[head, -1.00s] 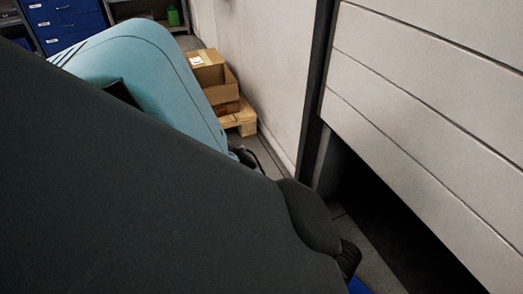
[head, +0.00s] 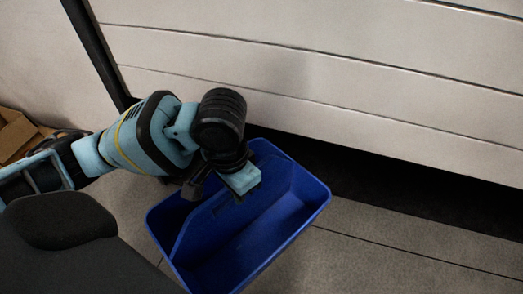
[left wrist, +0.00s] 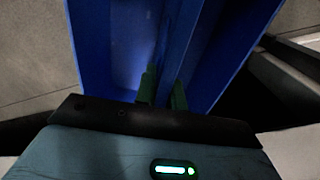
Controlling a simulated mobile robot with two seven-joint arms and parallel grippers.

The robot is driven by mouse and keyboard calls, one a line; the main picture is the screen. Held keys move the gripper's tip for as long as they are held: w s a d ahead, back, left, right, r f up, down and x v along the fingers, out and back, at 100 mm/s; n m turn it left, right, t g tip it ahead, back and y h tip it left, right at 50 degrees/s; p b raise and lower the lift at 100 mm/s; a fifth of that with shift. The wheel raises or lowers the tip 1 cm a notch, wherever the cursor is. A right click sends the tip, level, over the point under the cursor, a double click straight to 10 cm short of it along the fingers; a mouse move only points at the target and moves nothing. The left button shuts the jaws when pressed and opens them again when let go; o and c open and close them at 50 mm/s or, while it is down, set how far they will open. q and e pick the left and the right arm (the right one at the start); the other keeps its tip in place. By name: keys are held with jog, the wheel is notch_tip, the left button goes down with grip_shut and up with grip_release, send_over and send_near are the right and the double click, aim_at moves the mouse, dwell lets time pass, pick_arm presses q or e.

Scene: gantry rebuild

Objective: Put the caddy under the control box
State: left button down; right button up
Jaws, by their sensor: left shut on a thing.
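The blue caddy (head: 262,222) is an open tray with a middle divider, in the lower middle of the head view. My left gripper (head: 237,194) is above it and shut on the divider, with a finger on each side; the fingers also show in the left wrist view (left wrist: 164,90). The caddy (left wrist: 110,45) fills the upper middle there. Whether it touches the floor is unclear. A large pale panelled body (head: 330,75), which seems to be the control box, stands behind it, with a dark gap (head: 400,190) underneath. My right gripper is out of view.
Grey floor (head: 400,262) lies clear to the right of the caddy and in front of the gap. A dark upright post (head: 98,50) stands at the panel's left edge. A cardboard box (head: 16,130) is at the far left, by a pale wall (head: 45,65).

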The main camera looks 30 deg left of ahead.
pick_arm(q)
notch_tip(320, 180, up, 7)
jog(key=shift+d+n, duration=0.1)
jog(key=shift+n, duration=1.1)
jog(key=shift+s+r+n, duration=0.2)
jog(key=shift+r+n, duration=0.2)
jog(key=shift+r, duration=0.25)
